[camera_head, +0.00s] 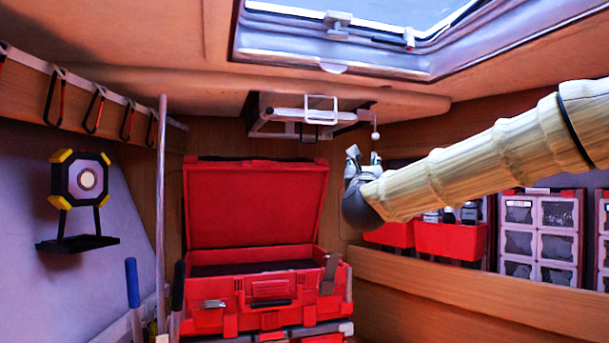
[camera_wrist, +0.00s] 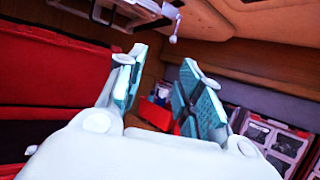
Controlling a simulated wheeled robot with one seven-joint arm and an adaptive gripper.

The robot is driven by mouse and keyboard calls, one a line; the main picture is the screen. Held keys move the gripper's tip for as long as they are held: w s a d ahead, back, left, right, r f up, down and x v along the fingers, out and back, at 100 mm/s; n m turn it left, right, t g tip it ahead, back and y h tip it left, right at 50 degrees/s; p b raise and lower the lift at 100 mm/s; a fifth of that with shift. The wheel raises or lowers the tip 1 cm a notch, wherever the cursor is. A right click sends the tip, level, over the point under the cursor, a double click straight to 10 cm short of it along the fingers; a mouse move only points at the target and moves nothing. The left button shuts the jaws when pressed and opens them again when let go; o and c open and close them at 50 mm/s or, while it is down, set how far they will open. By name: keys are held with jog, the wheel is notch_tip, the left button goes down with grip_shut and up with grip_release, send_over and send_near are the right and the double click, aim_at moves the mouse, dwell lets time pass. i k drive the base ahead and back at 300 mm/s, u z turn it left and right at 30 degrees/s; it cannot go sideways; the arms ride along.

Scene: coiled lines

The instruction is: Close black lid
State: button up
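An open toolbox has a red lid (camera_head: 257,205) standing upright at the back, with a dark top edge; I see no clearly black lid. Its red base (camera_head: 265,290) has a dark interior and a black front handle. In the wrist view, a large red surface at the left, probably the lid (camera_wrist: 45,70), fills that side. My gripper (camera_head: 364,158) is to the right of the lid in the head view, with its fingers pointing up. In the wrist view my gripper (camera_wrist: 166,82) is open, with nothing between its fingers.
Red bins (camera_head: 450,241) and drawer cabinets (camera_head: 540,235) stand behind a wooden ledge (camera_head: 470,290) at the right. A white bracket (camera_head: 310,115) hangs above the lid. A pole (camera_head: 161,210) and a wall lamp (camera_head: 85,180) are at the left.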

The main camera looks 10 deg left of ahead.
aim_at(230, 200)
jog(key=z, duration=0.4)
jog(key=i, duration=1.2)
jog(key=u, duration=1.3)
